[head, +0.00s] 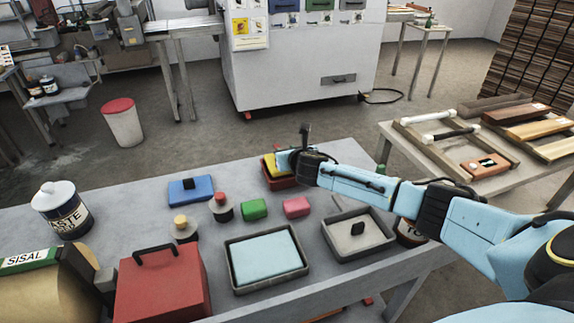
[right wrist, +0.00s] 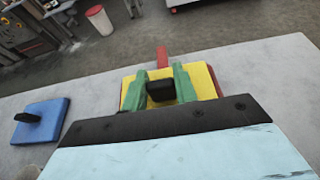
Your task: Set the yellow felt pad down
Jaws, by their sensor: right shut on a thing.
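The yellow felt pad (right wrist: 203,82) is a flat yellow block with a black knob (right wrist: 161,90). My right gripper (right wrist: 160,88) has its green fingers closed on the knob from both sides. In the head view the pad (head: 269,164) shows only as a yellow edge beside my right gripper, at the far side of the table. A red tray-like holder (head: 279,182) lies directly under the pad, its red edges showing around it. I cannot tell whether the pad touches it. My left gripper is not in view.
On the grey table (head: 330,180) are a blue pad (head: 190,191), red-topped and yellow-topped pots, green and pink blocks (head: 296,207), and a tray with a light blue pad (head: 265,258). A grey tray (head: 343,246) holds a small black item. A red box (head: 163,286) and paste tin (head: 62,212) stand left.

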